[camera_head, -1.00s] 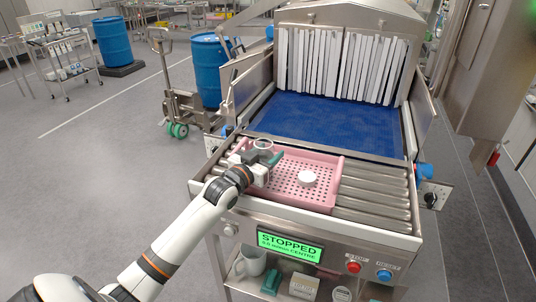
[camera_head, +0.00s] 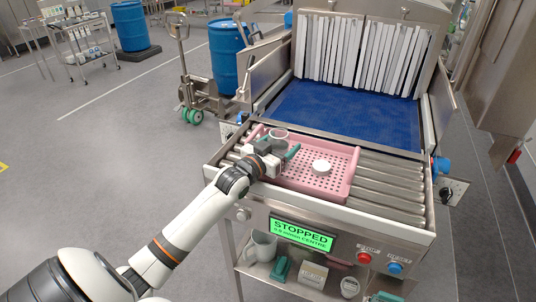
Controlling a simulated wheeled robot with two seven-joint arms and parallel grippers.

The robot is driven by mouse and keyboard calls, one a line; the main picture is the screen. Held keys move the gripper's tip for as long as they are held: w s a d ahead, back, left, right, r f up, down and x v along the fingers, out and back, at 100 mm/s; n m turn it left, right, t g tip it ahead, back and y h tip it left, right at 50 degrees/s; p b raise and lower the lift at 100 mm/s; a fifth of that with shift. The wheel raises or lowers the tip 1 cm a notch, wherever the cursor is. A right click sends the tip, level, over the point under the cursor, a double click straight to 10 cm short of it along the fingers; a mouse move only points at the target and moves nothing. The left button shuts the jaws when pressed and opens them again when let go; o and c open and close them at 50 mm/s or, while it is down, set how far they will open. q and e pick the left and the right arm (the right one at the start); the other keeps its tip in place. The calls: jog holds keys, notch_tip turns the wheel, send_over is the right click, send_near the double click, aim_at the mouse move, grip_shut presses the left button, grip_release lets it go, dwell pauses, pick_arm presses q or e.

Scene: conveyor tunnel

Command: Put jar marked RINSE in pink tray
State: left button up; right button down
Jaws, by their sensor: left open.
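The pink tray (camera_head: 342,189), with a perforated floor, sits on the steel rollers in front of the blue belt. A white round, flat-looking object (camera_head: 321,167) lies in its middle. A pale round-rimmed object (camera_head: 278,134) is at the tray's back left, partly hidden by my gripper. My left gripper (camera_head: 280,149) is open over the tray's left part, close to that rimmed object; I cannot tell whether they touch. A small whitish jar-like container (camera_head: 349,287) stands on the shelf below. I cannot read RINSE on anything. My right gripper is not in view.
The shelf under the rollers also holds a white mug (camera_head: 262,247), a green item (camera_head: 280,269) and a labelled box (camera_head: 313,275). The control panel display (camera_head: 302,235) reads STOPPED. Strip curtains (camera_head: 365,55) hang at the tunnel mouth. The rollers (camera_head: 390,190) right of the tray are clear.

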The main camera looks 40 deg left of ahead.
pick_arm(q)
jog(key=s+b, duration=0.2)
jog(key=s, duration=0.7)
jog(key=shift+s+a+f, duration=0.1)
jog(key=shift+s+a, duration=0.05)
jog(key=shift+s, duration=0.95)
